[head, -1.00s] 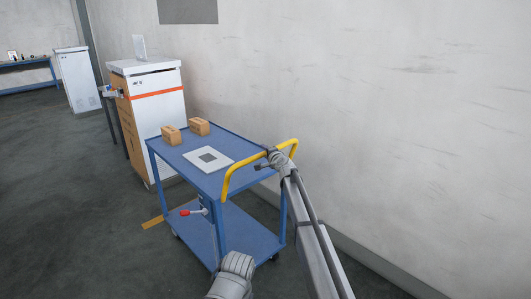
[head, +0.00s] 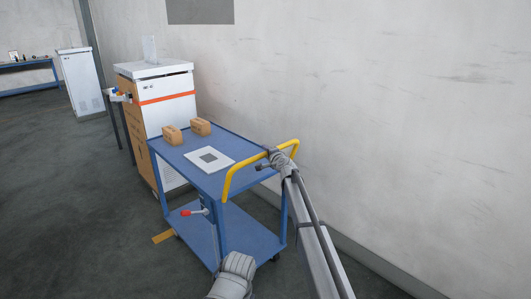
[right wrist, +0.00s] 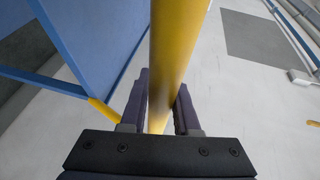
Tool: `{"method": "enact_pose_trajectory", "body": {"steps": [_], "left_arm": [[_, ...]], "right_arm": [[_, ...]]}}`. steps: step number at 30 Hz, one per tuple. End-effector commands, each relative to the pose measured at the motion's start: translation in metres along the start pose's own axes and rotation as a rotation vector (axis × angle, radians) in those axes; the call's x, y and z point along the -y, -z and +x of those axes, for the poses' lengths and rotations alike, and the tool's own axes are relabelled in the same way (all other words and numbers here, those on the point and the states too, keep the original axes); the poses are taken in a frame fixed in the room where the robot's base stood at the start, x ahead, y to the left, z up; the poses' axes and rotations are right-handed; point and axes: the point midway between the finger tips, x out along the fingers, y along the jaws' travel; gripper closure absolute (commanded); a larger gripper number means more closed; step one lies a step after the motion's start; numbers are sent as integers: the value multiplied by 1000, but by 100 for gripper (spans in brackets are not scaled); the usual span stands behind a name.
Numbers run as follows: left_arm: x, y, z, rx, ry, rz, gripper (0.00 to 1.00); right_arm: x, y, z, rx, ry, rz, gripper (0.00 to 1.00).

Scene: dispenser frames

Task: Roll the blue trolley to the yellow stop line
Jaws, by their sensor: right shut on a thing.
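The blue trolley (head: 245,231) stands upright on the floor, with a yellow push handle (head: 245,166) at its near end. My right gripper (head: 272,161) is shut on the handle bar; in the right wrist view the yellow bar (right wrist: 178,45) runs between its fingers.
Two small brown boxes (head: 201,127) and a white plate (head: 209,159) ride on the trolley's top. A white and brown cabinet (head: 167,113) stands just beyond its far end. A wall (head: 400,120) runs along the right. Floor (head: 70,200) at left is clear.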

Motion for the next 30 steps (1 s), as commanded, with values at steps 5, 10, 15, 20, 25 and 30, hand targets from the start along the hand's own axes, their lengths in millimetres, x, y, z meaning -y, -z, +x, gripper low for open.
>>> {"method": "enact_pose_trajectory", "body": {"steps": [5,10,15,20,25,30], "left_arm": [[0,0,0,0,0,0,50],[0,0,0,0,0,0,50],[0,0,0,0,0,0,50],[0,0,0,0,0,0,50],[0,0,0,0,0,0,50],[0,0,0,0,0,0,50]], "right_arm": [[0,1,0,-1,-1,-1,100],[0,1,0,-1,-1,-1,100],[0,1,0,0,-1,-1,68],[0,0,0,0,-1,-1,50],[0,0,0,0,-1,0,41],[0,0,-1,1,-1,0,41]]}}
